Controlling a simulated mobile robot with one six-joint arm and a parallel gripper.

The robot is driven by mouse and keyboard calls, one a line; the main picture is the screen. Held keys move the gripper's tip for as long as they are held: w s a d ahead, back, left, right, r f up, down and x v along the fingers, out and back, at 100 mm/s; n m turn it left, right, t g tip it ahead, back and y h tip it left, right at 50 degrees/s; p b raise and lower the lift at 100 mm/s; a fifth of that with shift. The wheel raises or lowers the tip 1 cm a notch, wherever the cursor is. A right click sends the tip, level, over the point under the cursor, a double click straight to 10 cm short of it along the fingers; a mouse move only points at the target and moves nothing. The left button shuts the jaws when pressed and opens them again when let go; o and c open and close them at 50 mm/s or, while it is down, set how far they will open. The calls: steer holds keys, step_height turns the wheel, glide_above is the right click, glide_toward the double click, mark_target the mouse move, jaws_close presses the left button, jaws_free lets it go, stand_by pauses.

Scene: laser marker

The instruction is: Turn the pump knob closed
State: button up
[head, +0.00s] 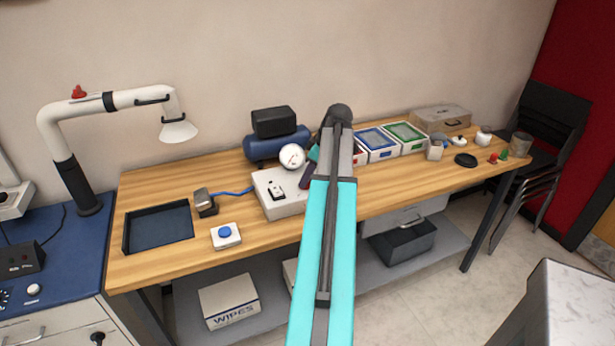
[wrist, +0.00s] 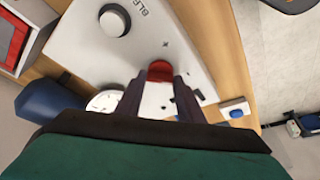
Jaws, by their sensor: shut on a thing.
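My gripper (wrist: 160,78) is shut on a red knob (wrist: 160,69) on that face, one dark finger on each side. A round white knob (wrist: 113,21) with partly visible lettering beside it sits apart from the fingers. In the head view my gripper (head: 306,178) is at the box's right side, and my arm hides the red knob.
A blue tank (head: 268,147) stands behind the box. A blue button (head: 225,232) and a dark tray (head: 158,230) lie to the left. Blue and green trays (head: 404,133) stand to the right. A white lamp-like arm (head: 180,131) overhangs the far left.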

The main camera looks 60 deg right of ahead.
steer(key=o, duration=1.1)
steer(key=shift+c, duration=0.2)
steer(key=shift+r, duration=0.15)
steer(key=a+b+v, duration=0.1)
steer(key=b+v, duration=0.1)
steer(key=v, duration=1.1)
steer(key=shift+d+r+b, duration=0.3)
steer(key=shift+d, duration=0.15)
steer(key=shift+s, duration=0.2)
